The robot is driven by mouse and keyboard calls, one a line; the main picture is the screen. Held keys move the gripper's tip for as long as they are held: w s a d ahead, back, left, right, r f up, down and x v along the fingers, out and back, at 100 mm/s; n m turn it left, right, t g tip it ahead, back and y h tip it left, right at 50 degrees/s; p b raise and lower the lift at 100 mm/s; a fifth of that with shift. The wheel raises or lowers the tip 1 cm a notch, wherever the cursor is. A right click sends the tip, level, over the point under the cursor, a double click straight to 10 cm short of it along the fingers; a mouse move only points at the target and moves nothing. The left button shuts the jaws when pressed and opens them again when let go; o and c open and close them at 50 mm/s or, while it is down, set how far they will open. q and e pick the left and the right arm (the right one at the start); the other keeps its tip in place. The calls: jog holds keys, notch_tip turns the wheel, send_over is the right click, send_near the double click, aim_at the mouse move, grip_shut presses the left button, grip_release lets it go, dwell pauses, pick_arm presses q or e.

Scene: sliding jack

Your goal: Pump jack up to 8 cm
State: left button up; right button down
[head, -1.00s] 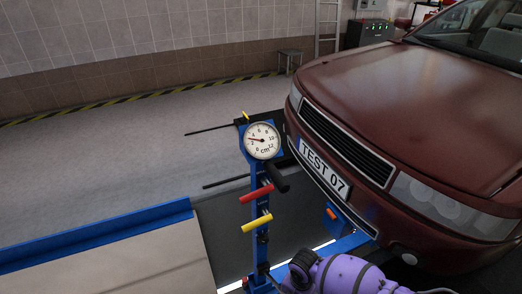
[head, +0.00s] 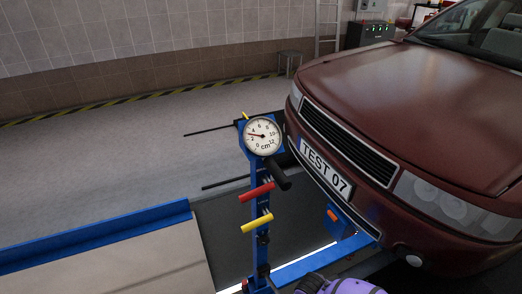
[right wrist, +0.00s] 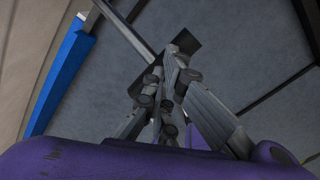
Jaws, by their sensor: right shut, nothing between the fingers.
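The blue jack column (head: 258,205) stands upright in front of the car. Its round white gauge (head: 262,135) is marked in cm, and the needle points left, at roughly 3. Below the gauge, a black handle (head: 279,179) sticks out to the lower right. A red handle (head: 256,192) and a yellow handle (head: 256,223) stick out lower on the column. My right gripper (right wrist: 168,78) shows in the right wrist view, shut and empty over grey floor. In the head view only part of my purple right arm shows at the bottom edge. My left gripper is not in view.
The dark red car (head: 400,120), plate TEST 07, is close on the right of the jack. A blue-edged platform (head: 100,236) lies at lower left. A stool (head: 290,62) stands by the back wall. The floor left of the jack is open.

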jog(key=shift+s+d+f, duration=0.25)
jog(key=shift+s+f, duration=0.1)
jog(key=shift+f, duration=0.35)
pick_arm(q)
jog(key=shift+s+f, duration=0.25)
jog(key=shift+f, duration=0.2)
